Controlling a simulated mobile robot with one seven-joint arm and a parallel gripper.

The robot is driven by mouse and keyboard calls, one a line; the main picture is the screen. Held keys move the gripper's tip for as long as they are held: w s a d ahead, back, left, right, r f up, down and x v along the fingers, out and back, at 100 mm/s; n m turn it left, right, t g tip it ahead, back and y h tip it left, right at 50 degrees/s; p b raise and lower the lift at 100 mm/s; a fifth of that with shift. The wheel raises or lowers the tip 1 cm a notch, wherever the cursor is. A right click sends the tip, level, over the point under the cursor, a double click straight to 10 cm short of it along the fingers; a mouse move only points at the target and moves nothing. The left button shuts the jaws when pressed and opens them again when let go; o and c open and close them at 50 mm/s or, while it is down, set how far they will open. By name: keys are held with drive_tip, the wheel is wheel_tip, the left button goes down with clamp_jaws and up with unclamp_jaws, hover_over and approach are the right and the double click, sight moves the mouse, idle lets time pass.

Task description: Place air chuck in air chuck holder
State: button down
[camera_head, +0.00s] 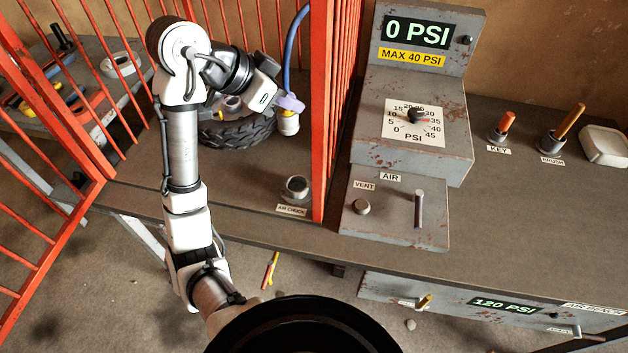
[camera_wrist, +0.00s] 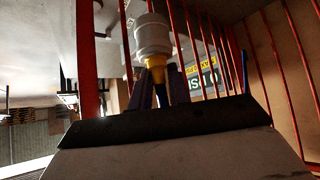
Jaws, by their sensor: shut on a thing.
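My gripper (camera_head: 288,103) is shut on the air chuck (camera_head: 288,123), inside the red cage and above the bench. The white end of the chuck points down, and a blue hose rises from its top. In the wrist view, the white and yellow chuck (camera_wrist: 152,38) sits between the dark purple fingers of my gripper (camera_wrist: 158,92). The air chuck holder (camera_head: 296,187), a round grey cup with an "AIR CHUCK" label, stands on the bench near the front edge. It is below the chuck and apart from it. The holder looks empty.
A black tire (camera_head: 238,131) lies on the bench behind, left of the chuck. A red bar post (camera_head: 320,130) stands just right of the chuck and holder. The air control box (camera_head: 395,212) and gauge panel (camera_head: 415,125) are beyond it. Bench around the holder is clear.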

drive_tip(key=shift+w+d+r, duration=0.1)
drive_tip(key=shift+d+r, duration=0.2)
drive_tip(key=shift+d, duration=0.15)
wheel_tip(320, 180, down, 20)
drive_tip(key=shift+r+p, duration=0.1)
drive_tip(key=shift+p, duration=0.35)
drive_tip(key=shift+f+b, duration=0.6)
drive_tip(key=shift+b, duration=0.05)
drive_tip(key=c, duration=1.3)
unclamp_jaws()
drive_tip(key=shift+s+d+f, duration=0.1)
drive_tip(key=shift+s, duration=0.1)
drive_tip(key=shift+w+f, duration=0.15)
drive_tip(key=shift+w, duration=0.1)
drive_tip(key=shift+s+r+p, duration=0.1)
drive_tip(key=shift+r+p, duration=0.55)
drive_tip(key=shift+r, duration=0.2)
drive_tip(key=b+v, duration=0.1)
drive_tip(key=v, duration=1.1)
drive_tip(key=shift+b, duration=0.4)
